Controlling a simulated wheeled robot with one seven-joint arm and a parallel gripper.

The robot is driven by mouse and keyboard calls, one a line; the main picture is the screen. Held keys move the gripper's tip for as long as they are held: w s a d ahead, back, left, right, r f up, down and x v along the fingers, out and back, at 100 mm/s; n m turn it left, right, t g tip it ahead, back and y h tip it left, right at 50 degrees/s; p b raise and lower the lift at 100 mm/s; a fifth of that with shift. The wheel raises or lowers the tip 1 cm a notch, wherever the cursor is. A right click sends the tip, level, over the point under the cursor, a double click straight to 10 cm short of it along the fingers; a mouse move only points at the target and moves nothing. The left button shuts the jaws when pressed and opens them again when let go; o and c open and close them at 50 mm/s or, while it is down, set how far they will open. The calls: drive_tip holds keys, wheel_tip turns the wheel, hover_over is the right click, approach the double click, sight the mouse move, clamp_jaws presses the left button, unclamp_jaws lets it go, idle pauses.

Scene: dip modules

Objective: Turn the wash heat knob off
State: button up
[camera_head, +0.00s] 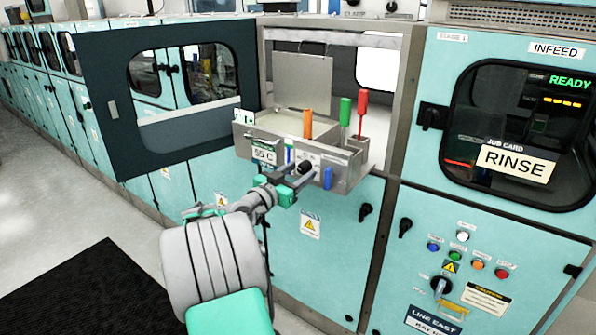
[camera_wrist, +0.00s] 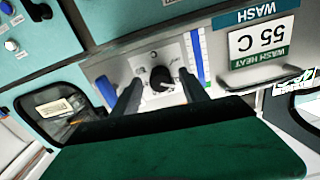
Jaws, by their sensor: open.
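The black wash heat knob (camera_head: 304,167) sits on a pale plate on the front of the metal wash unit (camera_head: 345,181). In the wrist view the knob (camera_wrist: 160,78) shows with a light pointer mark toward its lower right. A "WASH HEAT 55 C" card (camera_wrist: 262,45) is beside it; the card also shows in the head view (camera_head: 264,153). My gripper (camera_head: 297,176) is open in front of the plate. In the wrist view my gripper's fingers (camera_wrist: 160,84) stand on either side of the knob; I cannot tell whether they touch it.
Blue bars (camera_wrist: 197,58) (camera_wrist: 106,92) flank the knob plate. Orange (camera_head: 307,123), green (camera_head: 346,112) and red (camera_head: 361,110) handles stand up from the unit. An open dark-framed door (camera_head: 110,100) is at left. A control panel with coloured buttons (camera_head: 463,236) is at right.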

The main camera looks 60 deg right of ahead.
drive_tip(key=shift+c, duration=0.4)
clamp_jaws()
drive_tip(key=shift+n, duration=0.3)
drive_tip(key=shift+f+n+b, duration=0.1)
drive_tip(key=shift+n+b, duration=0.4)
drive_tip(key=shift+n, duration=0.4)
drive_tip(key=n, duration=0.3)
drive_tip(key=shift+n, duration=0.3)
drive_tip(key=n+p, duration=0.1)
drive_tip(key=n, duration=0.5)
